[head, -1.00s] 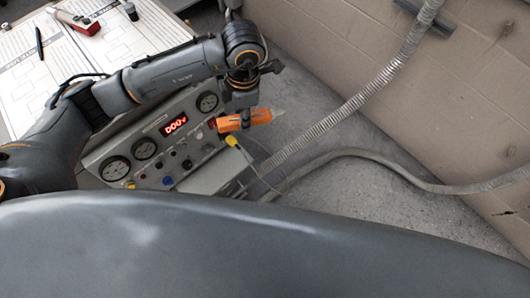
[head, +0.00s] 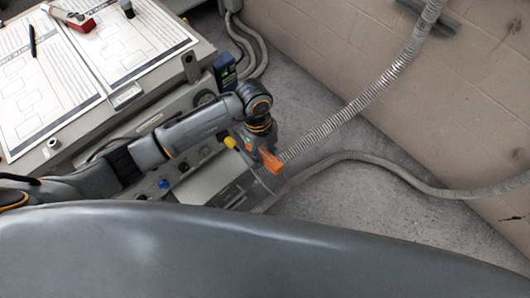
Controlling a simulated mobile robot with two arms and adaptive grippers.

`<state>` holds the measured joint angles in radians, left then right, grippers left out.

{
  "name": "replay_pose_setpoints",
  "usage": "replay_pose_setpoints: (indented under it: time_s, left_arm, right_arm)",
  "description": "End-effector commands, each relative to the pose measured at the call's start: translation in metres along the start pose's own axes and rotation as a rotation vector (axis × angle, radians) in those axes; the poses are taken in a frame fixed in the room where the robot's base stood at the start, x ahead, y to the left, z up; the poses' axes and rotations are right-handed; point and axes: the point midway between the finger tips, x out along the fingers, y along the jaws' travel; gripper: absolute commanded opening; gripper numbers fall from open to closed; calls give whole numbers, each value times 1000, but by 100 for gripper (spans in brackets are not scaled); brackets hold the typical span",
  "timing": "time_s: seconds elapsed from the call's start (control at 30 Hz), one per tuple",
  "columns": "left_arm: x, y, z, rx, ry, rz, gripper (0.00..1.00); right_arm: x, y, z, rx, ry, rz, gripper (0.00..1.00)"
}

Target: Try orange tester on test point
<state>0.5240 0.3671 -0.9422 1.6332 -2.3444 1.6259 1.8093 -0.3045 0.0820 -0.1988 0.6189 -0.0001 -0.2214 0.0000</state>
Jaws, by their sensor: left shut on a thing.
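The orange tester (head: 269,159) is in my left gripper (head: 262,150), in the middle of the head view. The gripper is shut on it, and only part of its orange body shows. It is held over the right end of the instrument panel, close to a yellow plug (head: 230,142). The tester's tip cannot be made out, and I cannot tell whether it touches anything. I cannot pick out the test point. My left arm covers much of the panel (head: 196,155) with its gauges and display. My right gripper is not in view.
Grey hoses (head: 375,85) run across the floor and wall on the right. The grey floor (head: 340,200) is otherwise clear.

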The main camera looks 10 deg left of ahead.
Motion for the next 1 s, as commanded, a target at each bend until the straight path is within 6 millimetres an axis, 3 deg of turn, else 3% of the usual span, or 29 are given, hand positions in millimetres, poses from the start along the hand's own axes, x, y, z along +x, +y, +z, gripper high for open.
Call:
replay_pose_setpoints:
  time_s: [0.7,1.0]
  left_arm:
    - [2,0,62,-6,-2,-2,0]
    - [1,1,77,-5,-2,0,0]
  right_arm:
    - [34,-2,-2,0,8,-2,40]
    - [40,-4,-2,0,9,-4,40]
